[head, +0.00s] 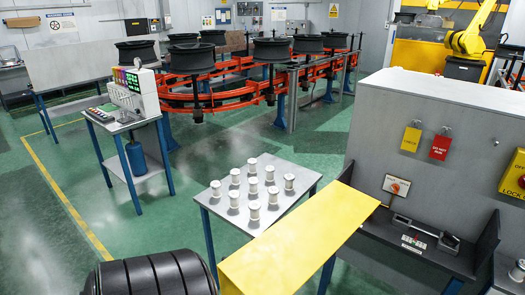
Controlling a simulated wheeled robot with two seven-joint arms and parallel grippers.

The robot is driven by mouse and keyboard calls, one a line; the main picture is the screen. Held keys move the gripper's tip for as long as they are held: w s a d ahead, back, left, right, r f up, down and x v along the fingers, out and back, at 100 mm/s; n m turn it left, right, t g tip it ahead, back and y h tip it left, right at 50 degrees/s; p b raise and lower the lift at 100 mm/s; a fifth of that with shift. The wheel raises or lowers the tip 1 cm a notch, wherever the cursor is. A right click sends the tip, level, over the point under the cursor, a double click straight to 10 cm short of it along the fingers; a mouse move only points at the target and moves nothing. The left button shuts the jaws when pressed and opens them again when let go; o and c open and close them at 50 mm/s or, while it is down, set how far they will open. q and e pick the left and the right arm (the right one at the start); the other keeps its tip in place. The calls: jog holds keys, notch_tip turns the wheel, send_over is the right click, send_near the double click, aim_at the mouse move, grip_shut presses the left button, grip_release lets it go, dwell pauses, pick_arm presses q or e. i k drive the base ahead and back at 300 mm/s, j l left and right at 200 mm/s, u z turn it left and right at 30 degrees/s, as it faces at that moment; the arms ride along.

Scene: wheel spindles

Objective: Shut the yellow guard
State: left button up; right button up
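The yellow guard (300,238) is a long, flat yellow panel at the bottom centre of the head view. It slants from lower left to upper right. Its right end is beside a dark bench (388,232) that carries a small grey fixture (425,236). The fixture is in plain sight and the guard does not cover it. The guard's lower end is partly cut off by the frame edge. Neither of my grippers shows in this view.
A small table (222,208) with several white spools stands behind the guard. A black ribbed cylinder (150,275) is at the bottom left. A grey cabinet (460,130) with hanging tags rises behind the bench. Green floor (130,225) is clear at left.

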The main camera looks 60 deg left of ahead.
aim_at(280, 261)
jog(key=k+j, duration=0.1)
jog(key=j, duration=0.3)
jog(key=k+j+z, duration=0.1)
jog(key=j, duration=0.35)
jog(key=k+j, duration=0.1)
jog(key=j, duration=0.3)
jog(key=k+j, duration=0.15)
jog(key=j, duration=0.25)
jog(key=k+j+z, duration=0.1)
jog(key=j, duration=0.35)
jog(key=i+j, duration=0.1)
jog(key=j, duration=0.25)
jog(key=i+j, duration=0.15)
jog(key=j, duration=0.25)
jog(key=i+j+z, duration=0.1)
jog(key=j, duration=0.25)
jog(key=i+j, duration=0.15)
jog(key=j, duration=0.2)
